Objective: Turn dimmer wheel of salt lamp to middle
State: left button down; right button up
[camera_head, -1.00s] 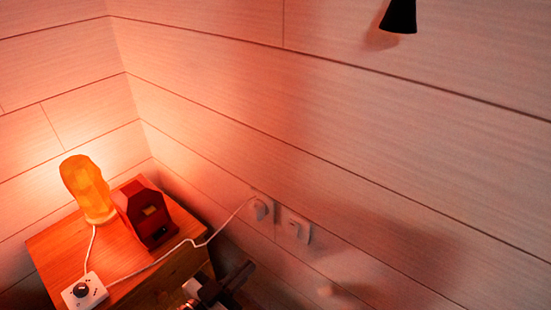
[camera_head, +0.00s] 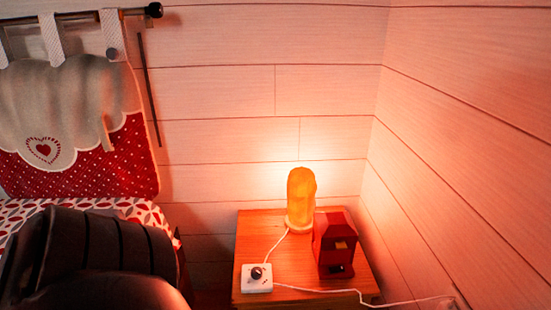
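The salt lamp (camera_head: 301,196) glows orange on the wooden nightstand (camera_head: 262,232), near the corner of the room. Its white dimmer box (camera_head: 258,286) lies at the front left of the nightstand top. The dark dimmer wheel (camera_head: 256,272) sits on top of the box; its exact setting is too small to read. A white cord joins the box to the lamp, and another runs right toward the wall. A dark, ribbed part of my arm fills the lower left. Neither of my grippers shows.
A red wooden house-shaped object (camera_head: 336,244) stands right of the lamp. At left is a bed with a red patterned cover (camera_head: 120,206) and a hanging headboard cushion (camera_head: 85,150). Plank walls meet behind the nightstand. Some nightstand top is bare.

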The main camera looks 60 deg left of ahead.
aim_at(256, 273)
jog(key=u, duration=3.95)
jog(key=k, duration=0.35)
jog(key=z, duration=0.8)
